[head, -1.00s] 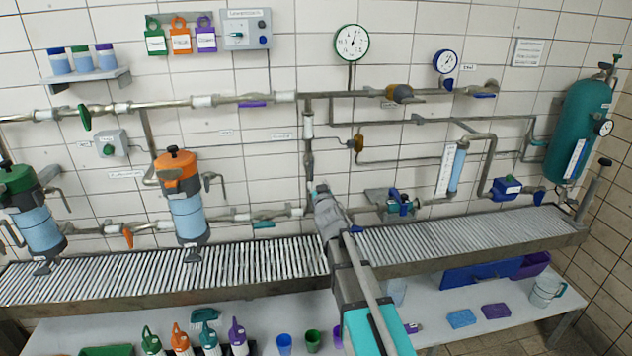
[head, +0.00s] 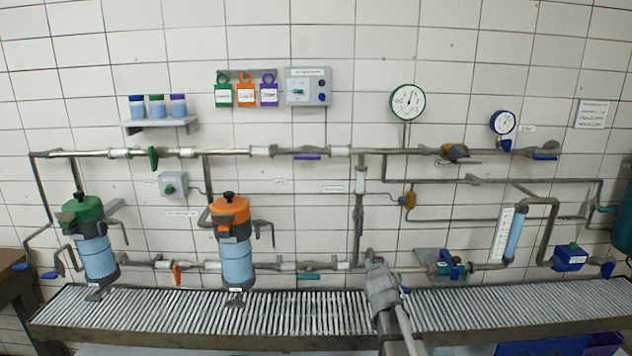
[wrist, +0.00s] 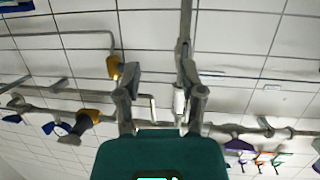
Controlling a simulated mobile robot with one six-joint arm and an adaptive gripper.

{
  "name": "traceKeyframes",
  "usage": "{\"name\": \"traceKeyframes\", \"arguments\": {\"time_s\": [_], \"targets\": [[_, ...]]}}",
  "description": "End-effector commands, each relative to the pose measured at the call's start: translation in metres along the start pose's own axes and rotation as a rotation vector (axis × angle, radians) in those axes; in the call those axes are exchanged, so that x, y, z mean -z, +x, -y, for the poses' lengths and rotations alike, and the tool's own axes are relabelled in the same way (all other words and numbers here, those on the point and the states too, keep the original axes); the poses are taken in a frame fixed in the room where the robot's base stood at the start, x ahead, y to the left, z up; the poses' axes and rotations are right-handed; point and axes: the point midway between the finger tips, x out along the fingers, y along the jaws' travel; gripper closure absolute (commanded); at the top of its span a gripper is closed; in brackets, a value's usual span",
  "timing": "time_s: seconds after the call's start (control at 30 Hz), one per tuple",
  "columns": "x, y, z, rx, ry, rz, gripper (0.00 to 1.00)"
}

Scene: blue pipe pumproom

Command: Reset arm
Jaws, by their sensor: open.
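My gripper (head: 371,262) is at the lower middle of the head view, in front of the slatted grey bench along the wall. Its grey body overlaps the lower end of the vertical pipe (head: 358,222). In the wrist view my gripper (wrist: 160,78) has its two fingers spread apart, with nothing between them but tiled wall and pipe behind. The wrist view looks upside down. The fingertips are small and partly hidden in the head view.
The slatted bench (head: 300,312) spans the width below. An orange-topped canister (head: 232,240) and a green-topped canister (head: 90,240) hang at left. Pipes, a green gauge (head: 407,102) and a blue gauge (head: 503,122) are on the wall. A blue box (head: 569,257) sits at right.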

Motion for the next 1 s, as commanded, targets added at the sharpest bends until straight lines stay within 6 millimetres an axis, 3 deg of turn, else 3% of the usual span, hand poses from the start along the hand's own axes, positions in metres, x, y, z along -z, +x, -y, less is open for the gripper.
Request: {"name": "traceKeyframes", "arguments": {"time_s": [0.37, 0.6, 0.8, 1.0], "targets": [[-0.091, -0.066, -0.02, -0.073, -0.008, 0.47, 0.49], [-0.142, -0.125, -0.02, -0.047, -0.025, 0.778, 0.49], [-0.175, -0.183, -0.015, 0.014, -0.046, 1.03, 0.49], [-0.193, -0.228, -0.01, 0.082, -0.065, 1.214, 0.49]]}}
